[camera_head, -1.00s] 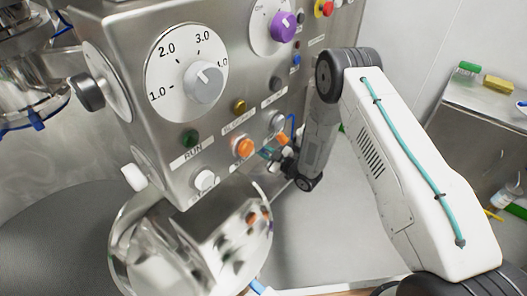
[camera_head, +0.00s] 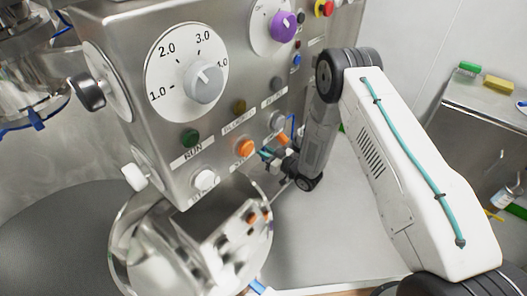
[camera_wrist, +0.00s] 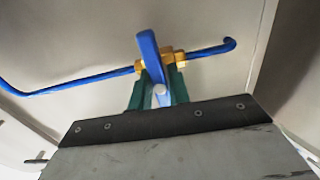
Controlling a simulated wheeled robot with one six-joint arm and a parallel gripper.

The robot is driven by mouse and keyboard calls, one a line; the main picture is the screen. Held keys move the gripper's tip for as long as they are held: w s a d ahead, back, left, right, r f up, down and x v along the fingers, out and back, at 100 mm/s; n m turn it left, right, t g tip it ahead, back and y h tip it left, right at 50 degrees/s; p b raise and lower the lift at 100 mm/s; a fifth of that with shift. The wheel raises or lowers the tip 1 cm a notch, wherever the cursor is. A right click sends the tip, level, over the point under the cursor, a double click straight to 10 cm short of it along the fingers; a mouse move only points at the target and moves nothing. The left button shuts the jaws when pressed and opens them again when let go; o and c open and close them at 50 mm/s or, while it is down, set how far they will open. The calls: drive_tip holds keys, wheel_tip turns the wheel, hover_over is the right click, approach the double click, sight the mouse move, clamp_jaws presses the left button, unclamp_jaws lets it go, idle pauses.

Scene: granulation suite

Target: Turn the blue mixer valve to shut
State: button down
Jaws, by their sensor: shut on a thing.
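The blue mixer valve shows in the wrist view: a blue lever handle (camera_wrist: 150,52) at a brass body (camera_wrist: 178,59) on a thin blue pipe (camera_wrist: 75,84). The handle lies across the pipe's run, tilted slightly. My gripper (camera_wrist: 159,88) has green fingers on both sides of the handle's lower end and is shut on it. In the head view my gripper (camera_head: 272,156) is low beside the mixer panel, small and partly hidden by my arm.
The steel panel (camera_head: 215,125) carries a large grey dial (camera_head: 205,84), a purple knob (camera_head: 284,26), an orange button (camera_head: 243,148) and other buttons close to my arm. A shiny steel vessel (camera_head: 150,268) stands below. A side bench (camera_head: 490,106) is at right.

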drive_tip(key=shift+f, duration=0.1)
drive_tip(key=c, duration=1.3)
unclamp_jaws()
drive_tip(key=shift+d, duration=0.1)
drive_tip(key=v, duration=0.8)
drive_tip(key=shift+w, duration=0.1)
